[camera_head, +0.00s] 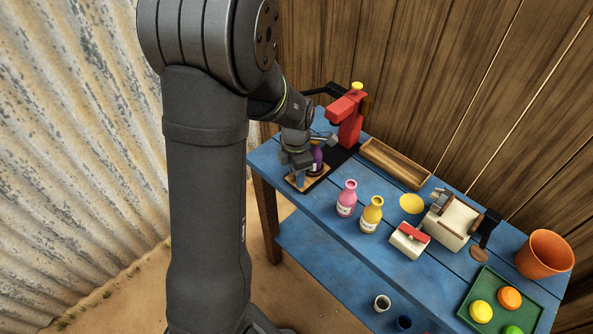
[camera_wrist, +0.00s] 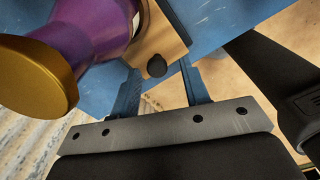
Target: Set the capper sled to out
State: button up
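The capper (camera_head: 350,121) is a red press with a yellow top on a dark base at the table's far left. Its wooden sled (camera_head: 296,185) shows at the front end of that base. A purple bottle (camera_head: 317,154) stands on the sled, partly hidden by my gripper. In the wrist view the bottle (camera_wrist: 96,24) has a gold cap, and the sled (camera_wrist: 168,35) has a dark round knob (camera_wrist: 157,67) at its edge. My gripper (camera_wrist: 160,73) is open, with the knob between its fingertips in the picture and gaps on both sides. Contact is not visible.
A pink bottle (camera_head: 346,199) and a yellow bottle (camera_head: 371,215) stand right of the sled. A wooden tray (camera_head: 394,163) lies behind them. A red-topped box (camera_head: 408,241), a cream device (camera_head: 452,222), an orange pot (camera_head: 545,255) and a green tray (camera_head: 489,280) stand farther right.

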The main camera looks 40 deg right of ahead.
jog(key=shift+d+r, duration=0.1)
notch_tip(320, 180, up, 17)
dwell(0.5)
dwell(0.5)
notch_tip(320, 180, down, 17)
jog(key=shift+f, duration=0.15)
jog(key=shift+d, duration=0.1)
dwell(0.4)
